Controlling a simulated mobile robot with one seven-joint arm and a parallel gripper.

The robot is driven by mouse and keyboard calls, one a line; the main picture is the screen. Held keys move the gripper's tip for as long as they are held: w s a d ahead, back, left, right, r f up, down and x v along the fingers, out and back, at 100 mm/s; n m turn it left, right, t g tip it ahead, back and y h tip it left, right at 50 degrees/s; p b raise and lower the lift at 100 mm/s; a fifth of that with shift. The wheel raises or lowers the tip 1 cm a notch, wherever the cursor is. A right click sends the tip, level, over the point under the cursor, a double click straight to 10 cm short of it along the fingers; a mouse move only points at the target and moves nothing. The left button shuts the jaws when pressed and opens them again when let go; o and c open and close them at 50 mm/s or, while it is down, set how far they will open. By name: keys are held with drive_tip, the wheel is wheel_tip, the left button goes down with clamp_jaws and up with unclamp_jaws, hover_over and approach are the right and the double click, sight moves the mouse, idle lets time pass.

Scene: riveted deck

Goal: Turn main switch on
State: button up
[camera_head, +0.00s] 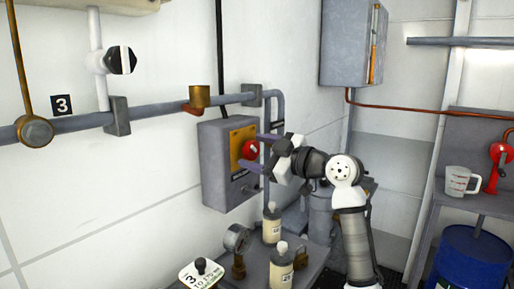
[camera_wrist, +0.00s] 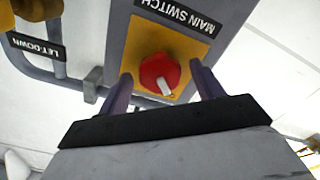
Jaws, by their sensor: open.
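The main switch is a red round knob (camera_head: 250,149) on a yellow plate (camera_head: 236,143), on the front of a grey wall box (camera_head: 213,165). In the wrist view the red knob (camera_wrist: 158,73) has a white pointer mark aimed toward the picture's lower right. The label MAIN SWITCH (camera_wrist: 178,14) appears upside down there. My gripper (camera_head: 256,151) is open, with its two purple fingers on either side of the knob. In the wrist view the gripper (camera_wrist: 160,72) shows gaps between both fingers and the knob. I cannot tell how deep the fingertips reach.
Grey pipes (camera_head: 160,112) run along the wall beside the box. Below my arm, a bench holds pale bottles (camera_head: 281,268), a gauge (camera_head: 237,238) and a tag marked 3 (camera_head: 201,274). A LET-DOWN label (camera_wrist: 36,46) shows in the wrist view. A blue drum (camera_head: 470,262) stands right.

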drive_tip(key=shift+w+a, duration=0.15)
drive_tip(key=c, duration=1)
